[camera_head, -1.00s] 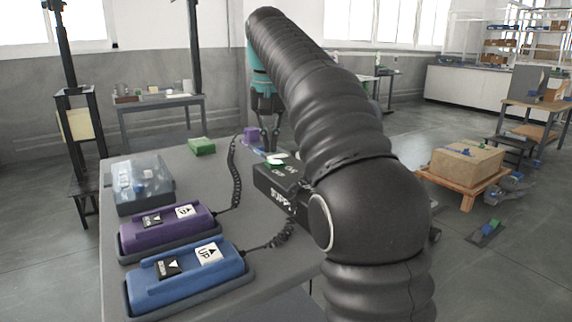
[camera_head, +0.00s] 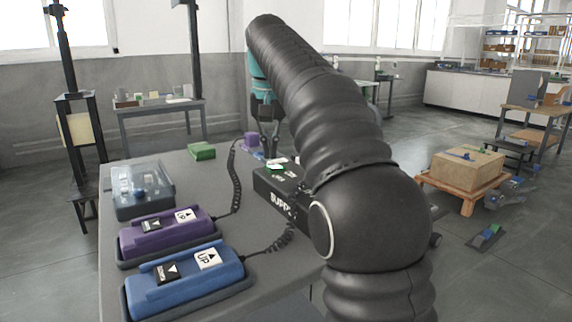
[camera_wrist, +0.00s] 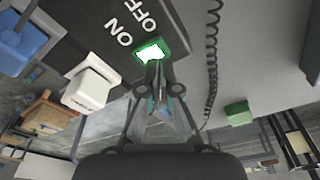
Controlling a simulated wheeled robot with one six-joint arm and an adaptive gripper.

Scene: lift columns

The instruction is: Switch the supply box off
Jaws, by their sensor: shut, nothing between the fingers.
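The supply box (camera_head: 266,186) is black with white lettering and stands on the grey table, partly hidden by my arm. Its lit switch (camera_wrist: 152,52) has a green frame and a bright white face, beside the printed words ON and OFF. The switch (camera_head: 276,166) also shows small in the head view. My gripper (camera_wrist: 157,67) is shut and empty, its fingertips at the lower edge of the switch in the wrist view. I cannot tell whether they touch it. In the head view my gripper (camera_head: 270,154) is just behind the switch, partly hidden by my arm.
A purple pendant (camera_head: 165,235) and a blue pendant (camera_head: 185,280) with coiled cables lie at the table's front left. A clear-lidded case (camera_head: 142,190), a green block (camera_head: 201,151) and a purple block (camera_head: 251,139) also stand there.

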